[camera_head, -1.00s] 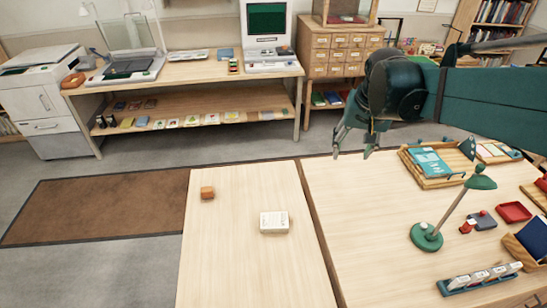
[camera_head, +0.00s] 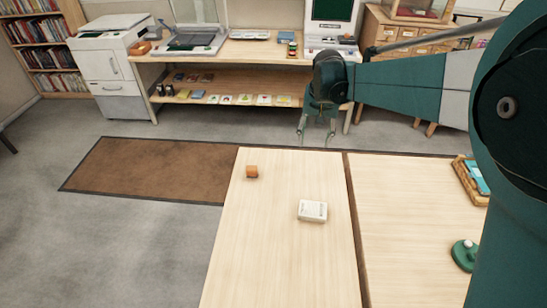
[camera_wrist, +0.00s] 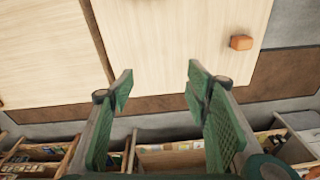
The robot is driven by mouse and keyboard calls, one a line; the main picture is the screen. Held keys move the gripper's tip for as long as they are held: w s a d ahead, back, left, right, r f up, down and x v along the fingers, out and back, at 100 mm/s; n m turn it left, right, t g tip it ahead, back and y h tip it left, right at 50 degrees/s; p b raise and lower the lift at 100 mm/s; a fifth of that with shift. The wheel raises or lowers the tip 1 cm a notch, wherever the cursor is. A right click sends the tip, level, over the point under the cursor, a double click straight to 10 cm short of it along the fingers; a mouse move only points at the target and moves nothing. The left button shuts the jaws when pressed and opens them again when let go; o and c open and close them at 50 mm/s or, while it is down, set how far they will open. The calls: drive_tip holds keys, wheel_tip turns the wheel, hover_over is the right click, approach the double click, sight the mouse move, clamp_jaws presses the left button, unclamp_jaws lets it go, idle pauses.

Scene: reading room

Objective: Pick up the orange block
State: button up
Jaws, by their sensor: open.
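The orange block (camera_head: 252,172) lies on the light wooden table (camera_head: 285,255), near its far left corner. In the wrist view the orange block (camera_wrist: 241,42) shows at the upper right, beyond and to the right of the fingertips. My gripper (camera_head: 316,128) points down past the table's far edge, to the right of the block and apart from it. In the wrist view my gripper (camera_wrist: 160,80) has its two green fingers spread wide with nothing between them.
A white box (camera_head: 313,211) lies on the same table, right of the block. A second table (camera_head: 405,230) adjoins at right, with a green lamp base (camera_head: 465,254) and a wicker tray (camera_head: 470,182). A long desk (camera_head: 255,52) stands behind. The table around the block is clear.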

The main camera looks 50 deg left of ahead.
drive_tip(key=s+a+f+n, duration=0.1)
drive_tip(key=s+a+f, duration=0.6)
drive_tip(key=a, duration=0.5)
drive_tip(key=n+h, duration=0.1)
hover_over(252, 166)
drive_tip(key=shift+g, duration=0.4)
drive_tip(key=f, duration=0.7)
drive_tip(key=shift+s+f+p, duration=0.25)
drive_tip(key=shift+s+p, duration=0.05)
drive_tip(key=shift+s, duration=0.05)
drive_tip(key=shift+f, duration=0.1)
drive_tip(key=shift+f, duration=1.2)
drive_tip(key=shift+f, duration=0.15)
drive_tip(key=shift+w+f+b, duration=0.2)
drive_tip(key=shift+f+b, duration=0.25)
drive_tip(key=shift+f, duration=2)
drive_tip(key=c, duration=1)
